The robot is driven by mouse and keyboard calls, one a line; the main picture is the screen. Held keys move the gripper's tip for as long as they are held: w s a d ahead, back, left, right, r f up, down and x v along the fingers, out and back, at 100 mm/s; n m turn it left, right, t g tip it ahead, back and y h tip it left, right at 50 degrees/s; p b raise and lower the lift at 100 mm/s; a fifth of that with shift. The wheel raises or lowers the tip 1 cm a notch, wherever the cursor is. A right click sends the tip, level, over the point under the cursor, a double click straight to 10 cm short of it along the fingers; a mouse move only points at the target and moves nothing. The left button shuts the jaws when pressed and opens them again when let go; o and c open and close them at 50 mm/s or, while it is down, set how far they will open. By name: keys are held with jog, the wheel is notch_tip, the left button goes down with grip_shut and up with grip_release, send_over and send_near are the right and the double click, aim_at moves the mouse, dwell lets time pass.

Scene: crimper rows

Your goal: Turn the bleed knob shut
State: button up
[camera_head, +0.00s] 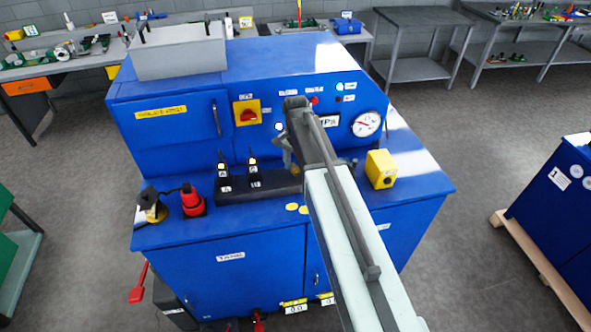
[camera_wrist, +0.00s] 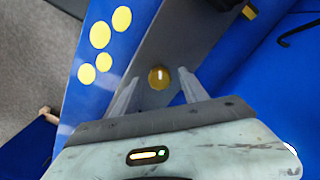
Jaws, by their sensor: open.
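A round brass knob (camera_wrist: 158,77) with a pale mark across its face shows in the wrist view, on a dark grey block (camera_wrist: 180,48). I take it for the bleed knob. My gripper (camera_wrist: 160,84) is open, with one finger to each side of the knob in the picture. The gap in depth and any contact cannot be told. In the head view my arm reaches over the blue machine (camera_head: 235,262), and its end is above the dark block (camera_head: 228,191) with two black levers. The knob is not clearly visible there, where my arm covers part of the block.
A yellow box (camera_head: 381,168) stands right of my arm, below a round gauge (camera_head: 367,124). A red-and-yellow switch (camera_head: 247,113) is on the machine's face. A red plug-like part (camera_head: 192,200) stands at the left. Yellow discs (camera_wrist: 101,34) mark the blue surface.

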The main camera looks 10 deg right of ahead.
grip_shut()
jog(key=shift+n, duration=0.4)
jog(key=n, duration=0.5)
jog(key=shift+n, duration=0.4)
jog(key=n, duration=0.5)
jog(key=shift+a+n, duration=0.1)
jog(key=shift+n, duration=0.2)
grip_release()
jog(key=shift+r, duration=0.15)
